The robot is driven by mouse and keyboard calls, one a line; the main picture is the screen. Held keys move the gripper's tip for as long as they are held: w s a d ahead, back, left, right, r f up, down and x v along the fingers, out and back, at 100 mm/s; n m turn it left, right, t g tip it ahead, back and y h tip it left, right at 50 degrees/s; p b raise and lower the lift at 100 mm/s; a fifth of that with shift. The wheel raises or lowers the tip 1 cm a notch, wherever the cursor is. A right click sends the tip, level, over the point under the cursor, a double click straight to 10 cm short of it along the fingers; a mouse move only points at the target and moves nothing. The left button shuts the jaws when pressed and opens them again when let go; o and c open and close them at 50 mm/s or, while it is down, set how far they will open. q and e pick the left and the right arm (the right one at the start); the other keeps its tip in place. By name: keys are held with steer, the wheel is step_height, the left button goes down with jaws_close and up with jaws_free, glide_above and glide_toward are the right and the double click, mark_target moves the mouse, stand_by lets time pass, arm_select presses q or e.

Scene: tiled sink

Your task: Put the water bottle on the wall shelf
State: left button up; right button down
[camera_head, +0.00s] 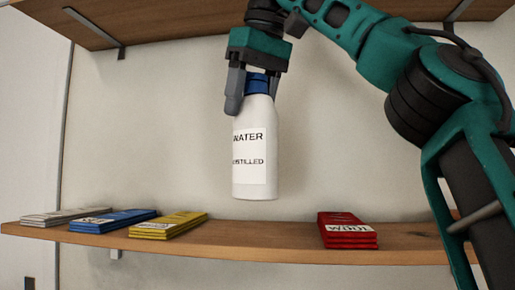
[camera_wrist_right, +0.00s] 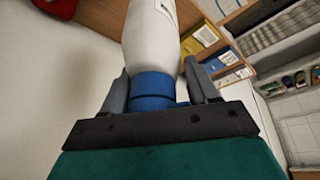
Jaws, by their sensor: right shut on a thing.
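The water bottle (camera_head: 256,150) is white with a blue cap and a label reading "WATER" and "DISTILLED". My right gripper (camera_head: 257,92) is shut on it near the cap, from above, and holds it upright. In the right wrist view, the fingers (camera_wrist_right: 155,95) stand on both sides of the blue cap, and the white body (camera_wrist_right: 150,40) extends away. The wooden wall shelf (camera_head: 290,236) runs across the lower part of the head view. My left gripper is not in view.
On the shelf lie white (camera_head: 62,216), blue (camera_head: 112,220) and yellow (camera_head: 168,225) packets at the left, and a red stack (camera_head: 347,230) right of the bottle. The shelf between yellow and red is clear. An upper wooden shelf (camera_head: 170,22) hangs above.

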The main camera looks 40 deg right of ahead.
steer(key=w+d+p, duration=0.1)
steer(key=w+d, duration=0.3)
steer(key=d, duration=0.1)
step_height(320, 180, down, 7)
steer(key=shift+w+d, duration=0.35)
steer(key=shift+d, duration=0.1)
stand_by(0.7)
steer(key=shift+c, duration=1.4)
jaws_free()
steer(key=shift+f, duration=0.1)
steer(key=v, duration=0.7)
steer(key=shift+r, duration=0.4)
